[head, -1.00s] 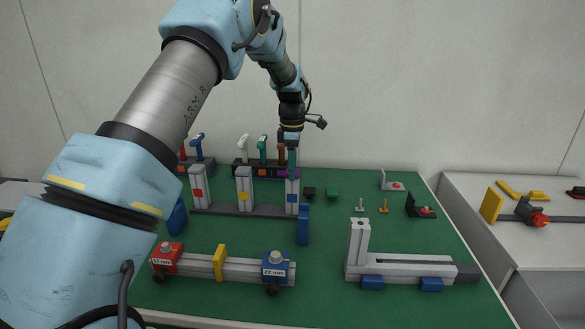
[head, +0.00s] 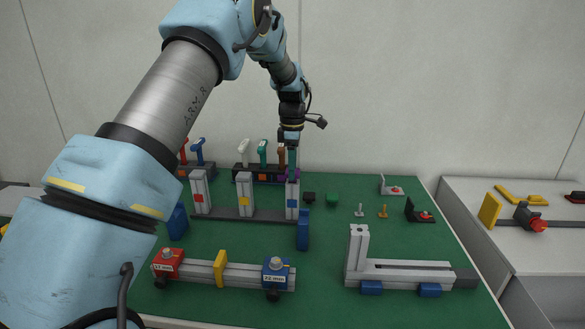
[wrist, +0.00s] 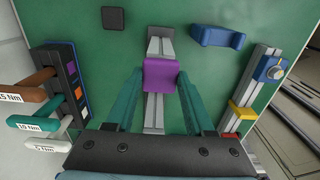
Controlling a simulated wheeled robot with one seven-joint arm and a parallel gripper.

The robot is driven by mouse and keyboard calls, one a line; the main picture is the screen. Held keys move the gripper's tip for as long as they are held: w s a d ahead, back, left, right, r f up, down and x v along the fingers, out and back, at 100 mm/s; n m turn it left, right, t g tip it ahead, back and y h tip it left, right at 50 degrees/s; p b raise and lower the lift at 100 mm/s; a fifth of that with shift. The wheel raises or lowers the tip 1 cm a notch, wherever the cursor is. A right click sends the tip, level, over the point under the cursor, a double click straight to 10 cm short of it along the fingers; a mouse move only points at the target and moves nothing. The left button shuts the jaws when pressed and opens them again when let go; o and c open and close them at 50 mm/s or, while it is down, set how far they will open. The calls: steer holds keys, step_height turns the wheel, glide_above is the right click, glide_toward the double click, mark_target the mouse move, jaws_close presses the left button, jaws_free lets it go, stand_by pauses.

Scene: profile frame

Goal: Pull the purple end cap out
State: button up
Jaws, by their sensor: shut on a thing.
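The purple end cap (head: 293,174) is at the top of the right upright grey post (head: 292,199), the one with a blue square. My gripper (head: 292,163) points straight down from above and is shut on the cap. In the wrist view the cap (wrist: 160,75) lies between the tips of the teal fingers (wrist: 160,92), one on each side. The post directly under the cap is hidden in the wrist view. I cannot tell whether the cap is fully clear of the post.
Two similar posts, with a red square (head: 200,191) and a yellow square (head: 245,194), stand left on the same rail. A rack of handled tools (head: 258,174) is close behind. A blue bracket (head: 303,231) stands in front.

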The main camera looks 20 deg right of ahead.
steer(key=shift+r, duration=0.1)
steer(key=shift+r+p, duration=1.1)
steer(key=shift+r, duration=0.35)
steer(key=shift+f, duration=0.1)
